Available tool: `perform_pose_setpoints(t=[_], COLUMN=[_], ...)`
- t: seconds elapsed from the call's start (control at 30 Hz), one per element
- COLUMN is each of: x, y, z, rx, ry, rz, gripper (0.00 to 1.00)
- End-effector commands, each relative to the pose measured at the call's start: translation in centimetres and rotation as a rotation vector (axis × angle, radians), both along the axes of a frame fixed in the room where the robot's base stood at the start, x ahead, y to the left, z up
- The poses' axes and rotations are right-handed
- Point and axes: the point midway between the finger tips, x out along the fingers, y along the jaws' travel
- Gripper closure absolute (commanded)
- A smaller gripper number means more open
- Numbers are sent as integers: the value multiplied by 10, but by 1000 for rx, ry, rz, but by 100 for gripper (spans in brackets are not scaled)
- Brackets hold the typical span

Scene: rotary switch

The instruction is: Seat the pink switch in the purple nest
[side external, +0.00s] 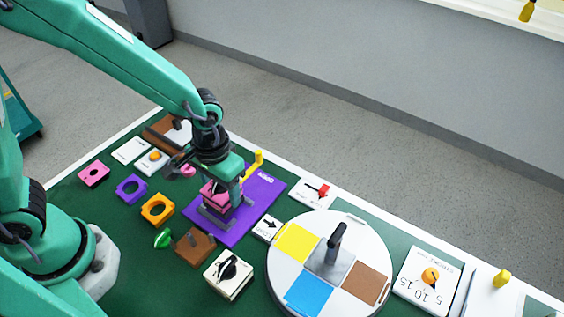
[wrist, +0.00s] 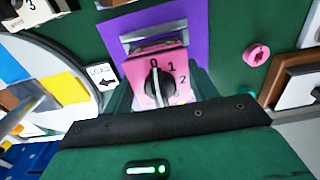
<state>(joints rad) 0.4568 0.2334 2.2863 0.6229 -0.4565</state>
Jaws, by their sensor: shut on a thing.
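The pink switch (wrist: 165,68) has a black knob and the marks 0, 1 and 2. In the side view the pink switch (side external: 213,193) is held under my gripper (side external: 219,207), over the purple mat. My gripper also shows along the bottom of the wrist view and is shut on the switch. The purple mat (side external: 264,196) lies on the green table, and a grey metal-like frame (side external: 209,216) is on it below the switch. My gripper hides much of this frame, and I cannot tell whether the switch touches it.
A round white turntable (side external: 347,296) with coloured sectors and a black handle stands right of the mat. A cream switch box (side external: 229,273) and a brown block (side external: 194,247) are in front. Orange (side external: 157,208), purple (side external: 131,189) and pink (side external: 94,174) plates lie to the left.

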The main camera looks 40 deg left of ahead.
Motion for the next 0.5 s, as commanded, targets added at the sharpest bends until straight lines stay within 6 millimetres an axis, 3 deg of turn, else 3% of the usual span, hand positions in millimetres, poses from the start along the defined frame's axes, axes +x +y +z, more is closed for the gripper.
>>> perform_pose_setpoints(t=[0.17,0.5], x=[0,0], y=[0,0], z=[-13,-14], rx=[0,-1], ry=[0,-1], rz=[0,0], gripper=[69,69])
